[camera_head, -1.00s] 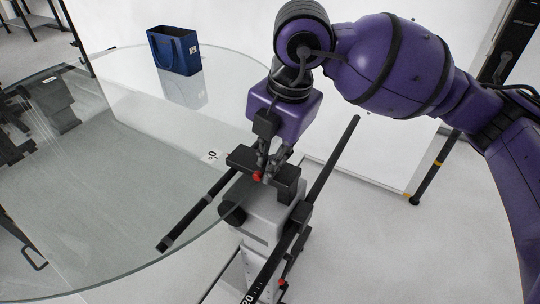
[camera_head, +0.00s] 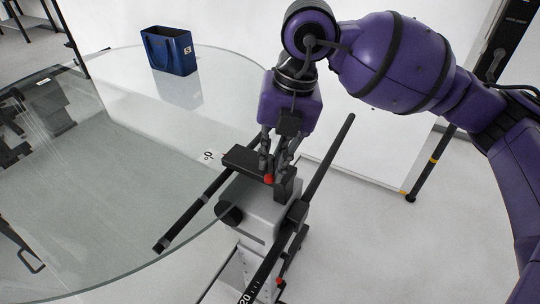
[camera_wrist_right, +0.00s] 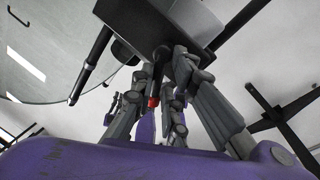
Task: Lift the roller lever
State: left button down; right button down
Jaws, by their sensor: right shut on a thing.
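The roller lever's red tip (camera_head: 268,179) shows at the top of the grey and black turntable unit (camera_head: 258,205), at the glass disc's right edge. My right gripper (camera_head: 272,171) comes down from above and is shut on the roller lever beside this tip. In the right wrist view the red tip (camera_wrist_right: 152,102) sits between my right gripper's fingers (camera_wrist_right: 155,110), close under the dark block. The fingers hide most of the lever. My left gripper is not in view.
A large glass disc (camera_head: 110,190) fills the left side. A blue bag (camera_head: 170,52) stands on its far part. Long black bars (camera_head: 328,160) run past both sides of the unit. A black block (camera_head: 285,184) stands close to the fingers. Open floor lies at the right.

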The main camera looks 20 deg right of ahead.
jog(key=n, duration=0.3)
jog(key=d+n+g, duration=0.1)
jog(key=n, duration=0.1)
jog(key=shift+w+r+n, duration=0.1)
jog(key=shift+w+n, duration=0.1)
jog(key=shift+n, duration=0.1)
jog(key=n, duration=0.3)
jog(key=n+g, duration=0.1)
jog(key=n, duration=0.1)
jog(key=shift+w+d, duration=0.3)
jog(key=shift+d, duration=0.05)
jog(key=shift+n+b, duration=0.3)
jog(key=shift+n, duration=0.1)
jog(key=c, duration=1.8)
grip_release()
jog(key=shift+d, duration=0.1)
